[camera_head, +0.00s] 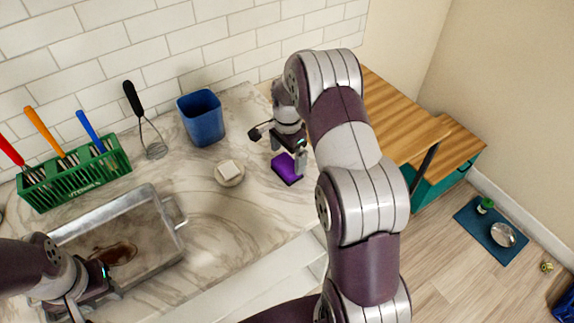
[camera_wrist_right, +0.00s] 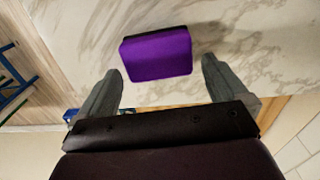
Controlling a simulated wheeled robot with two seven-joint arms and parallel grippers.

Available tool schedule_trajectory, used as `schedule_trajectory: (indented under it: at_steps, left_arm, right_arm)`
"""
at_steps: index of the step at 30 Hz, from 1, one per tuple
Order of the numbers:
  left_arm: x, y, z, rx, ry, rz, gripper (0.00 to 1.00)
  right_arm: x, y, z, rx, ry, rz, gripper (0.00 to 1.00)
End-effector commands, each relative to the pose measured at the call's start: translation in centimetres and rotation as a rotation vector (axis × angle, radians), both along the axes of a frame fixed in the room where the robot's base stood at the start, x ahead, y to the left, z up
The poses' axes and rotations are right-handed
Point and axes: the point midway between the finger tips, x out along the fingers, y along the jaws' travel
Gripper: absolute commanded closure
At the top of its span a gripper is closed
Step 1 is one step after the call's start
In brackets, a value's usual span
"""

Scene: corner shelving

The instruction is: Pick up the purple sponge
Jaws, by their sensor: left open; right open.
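The purple sponge (camera_head: 286,169) lies on the marble counter near its right end. In the right wrist view the sponge (camera_wrist_right: 158,54) shows a purple face and a dark side, beyond and between the two fingertips. My right gripper (camera_head: 286,150) is just behind and above the sponge in the head view. Its fingers (camera_wrist_right: 160,80) are open with nothing between them, and the sponge is apart from both. My left gripper (camera_head: 75,292) is open at the lower left, over the metal tray; its fingertips are partly hidden.
A white soap on a round dish (camera_head: 230,177) sits left of the sponge. A blue cup (camera_head: 202,120) stands behind, near the tiled wall. The counter's front edge is close to the sponge.

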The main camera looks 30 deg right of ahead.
Motion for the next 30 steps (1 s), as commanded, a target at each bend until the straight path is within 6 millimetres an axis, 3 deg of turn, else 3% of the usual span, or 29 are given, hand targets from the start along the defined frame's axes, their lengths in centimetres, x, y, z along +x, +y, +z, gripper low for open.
schedule_trajectory:
  at_steps: [3,9,14,18,30]
  left_arm:
    - [0.0,0.0,1.6,0.0,0.0,0.0,0.57]
    - [0.0,0.0,1.8,0.0,0.0,0.0,0.57]
    - [0.0,0.0,1.7,0.0,0.0,0.0,0.57]
    - [0.0,0.0,1.7,0.0,0.0,0.0,0.57]
    - [0.0,0.0,1.3,0.0,0.0,0.0,0.57]
  right_arm:
    - [-0.1,0.2,-1.9,0.001,0.005,0.001,0.0]
    - [0.0,0.2,-4.4,0.0,0.0,0.001,0.0]
    - [0.0,0.2,-4.5,0.0,-0.001,0.001,0.0]
    - [0.0,0.2,-4.5,0.0,-0.001,0.001,0.34]
    - [0.1,0.2,-3.8,-0.001,-0.003,0.001,0.35]
